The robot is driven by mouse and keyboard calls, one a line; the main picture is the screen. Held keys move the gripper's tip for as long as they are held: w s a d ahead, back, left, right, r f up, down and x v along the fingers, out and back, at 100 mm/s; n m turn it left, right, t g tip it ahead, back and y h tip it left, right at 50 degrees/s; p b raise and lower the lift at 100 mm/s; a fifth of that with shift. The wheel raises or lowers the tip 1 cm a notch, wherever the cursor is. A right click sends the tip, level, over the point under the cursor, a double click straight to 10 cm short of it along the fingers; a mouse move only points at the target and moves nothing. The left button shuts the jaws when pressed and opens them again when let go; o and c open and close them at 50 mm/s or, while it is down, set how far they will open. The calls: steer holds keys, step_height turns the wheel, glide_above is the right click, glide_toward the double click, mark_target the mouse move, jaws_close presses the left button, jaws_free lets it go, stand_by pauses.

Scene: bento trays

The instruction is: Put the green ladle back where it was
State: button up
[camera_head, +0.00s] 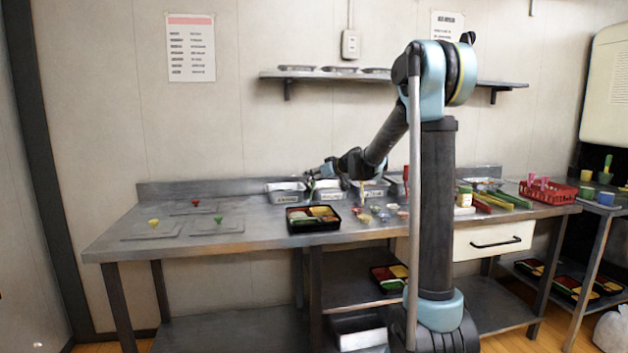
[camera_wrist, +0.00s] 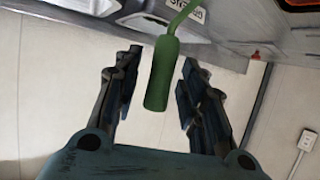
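The green ladle (camera_wrist: 162,75) shows in the wrist view as a thick green handle with a thin shaft running toward a metal container (camera_wrist: 200,22) with a label. Its bowl end is hidden. My gripper (camera_wrist: 158,85) is open, with the handle between its two fingers and a gap visible on each side. In the head view my gripper (camera_head: 316,172) is low over the labelled metal containers (camera_head: 286,192) at the back of the counter. The ladle cannot be made out clearly there.
A filled black bento tray (camera_head: 313,224) sits on the steel counter (camera_head: 265,238) in front of the containers. A red basket (camera_head: 549,191) is far right.

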steer(key=v, duration=1.2)
steer(key=s+d+f+m+g+h, duration=0.2)
steer(key=s+d+f, duration=0.4)
steer(key=s, duration=0.9)
steer(key=s+d+f+m+g+h, duration=0.2)
steer(key=s+d+f+m+h, duration=0.2)
steer(key=s+d+f, duration=0.3)
steer(key=s+d+f+m+g+h, duration=0.3)
steer(key=s+d+f, duration=0.3)
steer(key=s+f, duration=0.6)
steer(key=s, duration=1)
steer(key=shift+s+d+f+h, duration=0.2)
steer(key=shift+s+f+h, duration=0.1)
steer(key=shift+s+f, duration=0.1)
steer(key=shift+w+f, duration=0.15)
steer(key=shift+w, duration=0.35)
